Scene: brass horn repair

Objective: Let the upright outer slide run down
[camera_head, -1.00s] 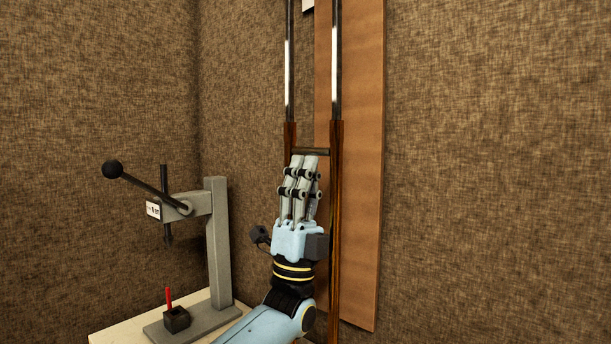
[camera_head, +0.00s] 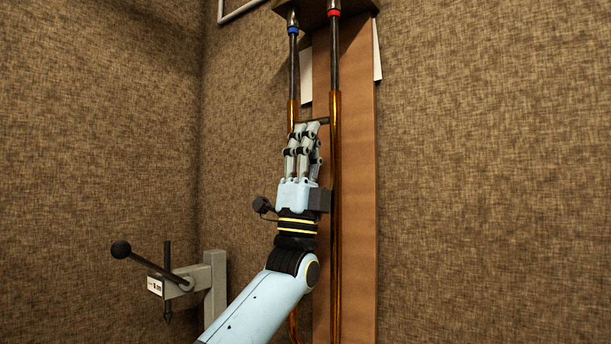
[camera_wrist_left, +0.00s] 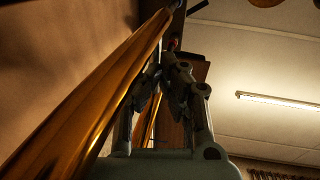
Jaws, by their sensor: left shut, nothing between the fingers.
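The upright outer slide (camera_head: 335,215) has two long brass tubes joined near their top by a dark crossbar (camera_head: 324,121). The inner tubes (camera_head: 335,60) come out above it. The left one carries a blue band (camera_head: 293,31), the right one a red band (camera_head: 334,13). My left gripper (camera_head: 309,127) points up between the brass tubes, fingers shut and empty. Its tips are at the crossbar's underside, seemingly touching it. In the left wrist view a brass tube (camera_wrist_left: 88,105) runs close beside the fingers (camera_wrist_left: 178,72). My right gripper is out of view.
A wooden backboard (camera_head: 358,200) stands behind the slide. A dark mount (camera_head: 315,8) sits at the top. A grey lever press (camera_head: 215,290) with a black knob (camera_head: 122,250) stands at lower left. The space to the right is clear.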

